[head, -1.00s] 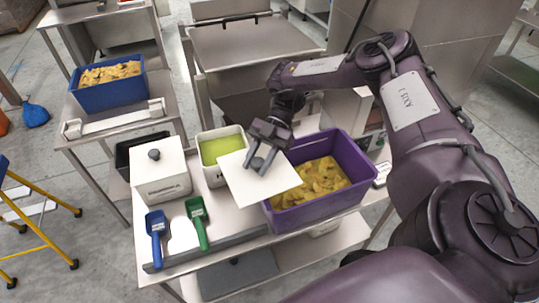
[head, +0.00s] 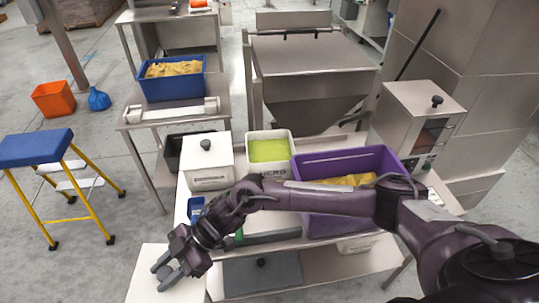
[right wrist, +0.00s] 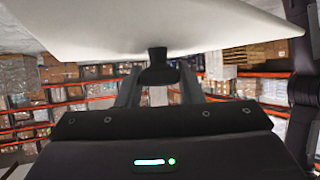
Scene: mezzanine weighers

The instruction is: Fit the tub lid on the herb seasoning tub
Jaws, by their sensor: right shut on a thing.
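The herb seasoning tub (head: 284,172) is a white square tub, open at the top with green seasoning inside, at the back of the steel table. The white square tub lid (head: 147,263) is at the lower left of the head view, well away from the tub. My right gripper (head: 168,275) is shut on the lid's dark knob. In the right wrist view the lid (right wrist: 150,28) spans the top, with its knob between the fingers (right wrist: 157,85). My left gripper is in neither current view.
A closed white tub (head: 208,178) stands left of the herb tub, and a purple crate (head: 330,165) with yellow contents stands right. My right arm crosses in front, partly hiding the scoops. A blue-topped step stool (head: 37,148) stands at left.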

